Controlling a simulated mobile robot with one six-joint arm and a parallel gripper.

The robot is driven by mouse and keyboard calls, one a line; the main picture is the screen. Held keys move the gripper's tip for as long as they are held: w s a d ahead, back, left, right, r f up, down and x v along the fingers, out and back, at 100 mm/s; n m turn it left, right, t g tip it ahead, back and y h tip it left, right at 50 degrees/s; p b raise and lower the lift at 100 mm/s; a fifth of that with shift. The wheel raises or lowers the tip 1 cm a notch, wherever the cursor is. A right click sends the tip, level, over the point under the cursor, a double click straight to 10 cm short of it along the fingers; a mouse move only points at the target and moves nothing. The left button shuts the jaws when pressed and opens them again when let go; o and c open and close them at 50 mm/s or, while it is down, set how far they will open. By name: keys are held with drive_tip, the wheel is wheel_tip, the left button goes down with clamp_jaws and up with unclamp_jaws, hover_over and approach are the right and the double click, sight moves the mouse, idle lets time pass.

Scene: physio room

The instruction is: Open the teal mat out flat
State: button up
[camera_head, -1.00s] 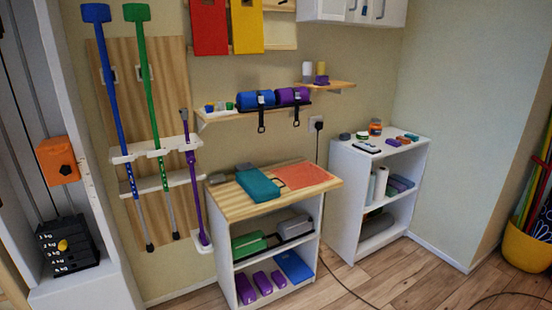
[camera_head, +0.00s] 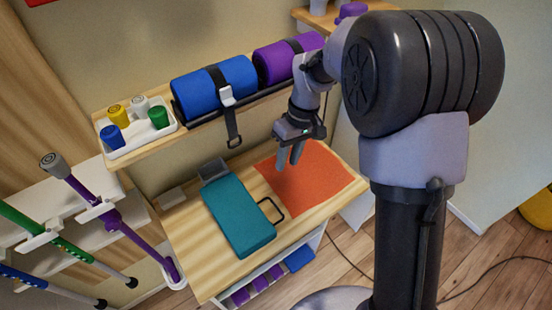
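The teal mat (camera_head: 238,215) lies folded into a thick narrow slab on the wooden top of the low shelf unit (camera_head: 188,238). A black loop (camera_head: 282,211) sticks out at its right side; I cannot tell whether it is joined to the mat. My gripper (camera_head: 288,167) points down, above and to the right of the teal mat, over the flat orange-red sheet (camera_head: 312,181). Its two fingers show a little apart, with nothing between them. It does not touch the mat.
A grey block (camera_head: 213,169) sits at the mat's back end. Above, a wall shelf holds a blue roll (camera_head: 215,87), a purple roll (camera_head: 286,60), a hanging black strap (camera_head: 231,122) and a tray of small pots (camera_head: 137,130). Poles (camera_head: 110,223) stand at left.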

drive_tip(key=b, duration=0.2)
approach(275, 205)
drive_tip(key=b+x, duration=0.4)
drive_tip(key=x, duration=0.3)
drive_tip(key=shift+f, duration=0.25)
clamp_jaws()
idle(0.7)
